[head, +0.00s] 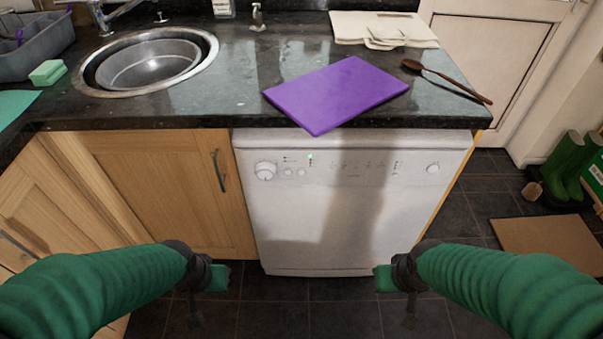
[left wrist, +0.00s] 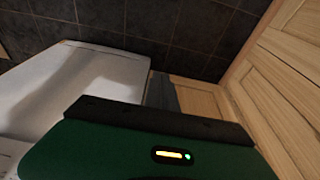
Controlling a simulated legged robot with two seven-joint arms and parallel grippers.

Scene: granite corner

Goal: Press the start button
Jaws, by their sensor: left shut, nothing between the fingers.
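A white dishwasher (head: 320,225) stands under the counter, its door shut. Its control panel (head: 350,168) runs along the top, with a large dial (head: 265,171) at the left, two small round buttons (head: 295,172) beside it, a lit green light (head: 310,156) and a round knob or button (head: 433,169) at the right. Labels are too small to read. My left gripper (head: 218,277) is shut and empty, low at the dishwasher's left. My right gripper (head: 384,279) is low at its right; its fingers are unclear. Both appear apart from the panel. The dishwasher also shows in the left wrist view (left wrist: 85,80).
A purple board (head: 338,93) overhangs the counter edge above the panel. Wooden cupboards (head: 170,185) stand left. Green boots (head: 570,165) and a mat (head: 550,246) are right.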

